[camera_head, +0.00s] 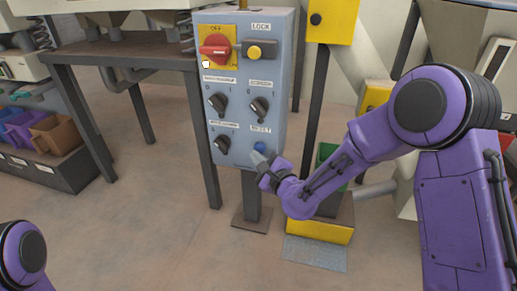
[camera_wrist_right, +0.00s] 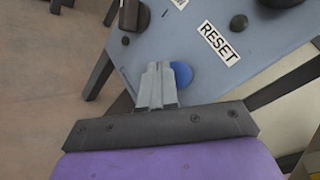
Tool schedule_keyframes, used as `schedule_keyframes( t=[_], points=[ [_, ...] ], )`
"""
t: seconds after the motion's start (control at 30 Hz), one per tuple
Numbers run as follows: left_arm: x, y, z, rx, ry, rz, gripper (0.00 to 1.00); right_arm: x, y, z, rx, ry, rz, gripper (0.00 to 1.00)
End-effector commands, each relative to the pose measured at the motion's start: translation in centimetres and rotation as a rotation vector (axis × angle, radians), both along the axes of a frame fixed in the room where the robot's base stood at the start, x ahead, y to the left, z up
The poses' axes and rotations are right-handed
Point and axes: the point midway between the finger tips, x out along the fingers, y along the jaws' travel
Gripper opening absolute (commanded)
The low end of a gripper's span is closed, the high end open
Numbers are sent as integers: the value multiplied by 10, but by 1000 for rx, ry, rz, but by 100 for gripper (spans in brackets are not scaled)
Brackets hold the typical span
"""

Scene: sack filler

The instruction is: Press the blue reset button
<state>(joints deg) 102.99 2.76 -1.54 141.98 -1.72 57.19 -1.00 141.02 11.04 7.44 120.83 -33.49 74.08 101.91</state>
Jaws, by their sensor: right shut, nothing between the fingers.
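The blue reset button (camera_head: 260,147) is at the lower right of a grey-blue control panel (camera_head: 233,119), under a RESET label. In the right wrist view the round blue button (camera_wrist_right: 181,75) shows just beside and partly behind my fingertips. My right gripper (camera_head: 256,157) is shut and empty, its fingertips at the button's lower edge in the head view. In the right wrist view the closed fingers (camera_wrist_right: 157,72) overlap the button's left side. I cannot tell whether they touch it. Of my left arm only a purple joint shows at the lower left; its gripper is out of view.
A dark table (camera_head: 120,48) stands behind at left. Coloured bins (camera_head: 38,131) are at far left. A yellow-edged pedal box (camera_head: 318,231) stands on the floor.

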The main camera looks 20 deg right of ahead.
Motion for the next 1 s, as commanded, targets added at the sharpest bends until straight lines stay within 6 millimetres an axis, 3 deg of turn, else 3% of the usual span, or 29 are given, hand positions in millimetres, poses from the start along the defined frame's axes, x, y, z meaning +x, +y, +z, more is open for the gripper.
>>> schedule_keyframes(
  t=[0.23,0.7,1.0],
  points=[
    [0,0,0,0,0,0,57,-3,3,0,1,1,1,0],
    [0,0,4,0,0,0,57,-47,32,0,1,1,2,0],
    [0,0,4,0,0,0,57,-50,34,0,0,1,1,0]
  ],
)
